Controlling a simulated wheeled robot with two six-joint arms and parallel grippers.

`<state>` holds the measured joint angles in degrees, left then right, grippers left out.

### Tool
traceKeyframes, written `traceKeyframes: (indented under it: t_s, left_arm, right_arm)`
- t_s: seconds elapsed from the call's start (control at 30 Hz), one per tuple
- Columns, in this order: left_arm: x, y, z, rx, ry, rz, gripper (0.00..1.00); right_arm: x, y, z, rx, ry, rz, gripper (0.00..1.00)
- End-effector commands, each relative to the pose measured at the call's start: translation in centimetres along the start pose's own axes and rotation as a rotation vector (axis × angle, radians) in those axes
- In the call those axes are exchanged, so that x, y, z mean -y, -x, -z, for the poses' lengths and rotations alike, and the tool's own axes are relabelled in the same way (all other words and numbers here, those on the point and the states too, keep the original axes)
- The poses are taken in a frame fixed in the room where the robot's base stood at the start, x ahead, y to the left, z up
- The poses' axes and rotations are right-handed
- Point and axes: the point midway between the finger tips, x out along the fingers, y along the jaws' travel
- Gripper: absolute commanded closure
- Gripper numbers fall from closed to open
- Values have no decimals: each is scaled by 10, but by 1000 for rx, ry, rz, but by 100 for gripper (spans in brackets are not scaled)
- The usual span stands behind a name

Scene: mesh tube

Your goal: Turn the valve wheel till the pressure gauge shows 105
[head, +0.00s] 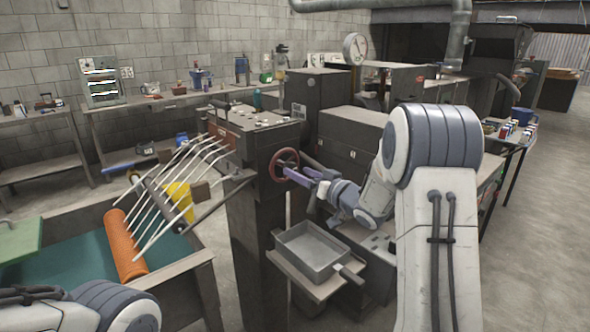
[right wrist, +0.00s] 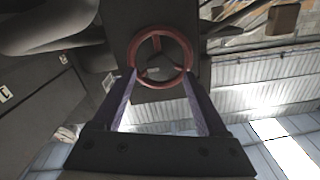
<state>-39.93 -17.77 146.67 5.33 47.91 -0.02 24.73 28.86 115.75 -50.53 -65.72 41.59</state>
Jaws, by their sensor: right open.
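The red valve wheel (head: 276,162) is on the side of the dark machine post, left of centre in the head view. My right gripper (head: 292,173) is open at the wheel, coming from the right. In the right wrist view the wheel (right wrist: 157,30) shows its round rim and spokes. The two fingertips of my right gripper (right wrist: 160,76) lie at the left and right sides of its lower rim; contact is unclear. A round white dial, likely the pressure gauge (head: 355,47), stands at the top back; its reading is too small to tell. My left gripper is out of view.
A grey metal tray (head: 316,251) sits on a shelf below the wheel. An orange mesh tube (head: 125,246) and white rods (head: 180,180) are at the left. Dark cabinets (head: 352,140) stand behind my right arm. Open floor (head: 540,240) lies at the right.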

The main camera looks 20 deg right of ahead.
Motion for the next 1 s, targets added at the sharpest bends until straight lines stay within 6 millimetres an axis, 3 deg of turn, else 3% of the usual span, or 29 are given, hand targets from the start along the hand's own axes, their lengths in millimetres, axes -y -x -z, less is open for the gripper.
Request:
traceKeyframes:
  t_s: [0.2,0.5,0.53,0.7,0.73,1.0]
  left_arm:
    - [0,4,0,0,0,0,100]
    - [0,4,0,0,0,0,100]
    - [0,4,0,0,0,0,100]
    - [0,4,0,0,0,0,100]
    - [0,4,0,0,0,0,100]
    - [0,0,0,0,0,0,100]
  right_arm:
    - [0,-22,0,1,0,1,24]
    - [0,-24,0,0,0,-1,24]
    - [0,-24,0,0,0,-1,28]
    - [0,-24,0,0,0,-1,93]
    - [0,-24,0,0,0,-1,100]
    - [1,-24,-1,0,23,2,100]
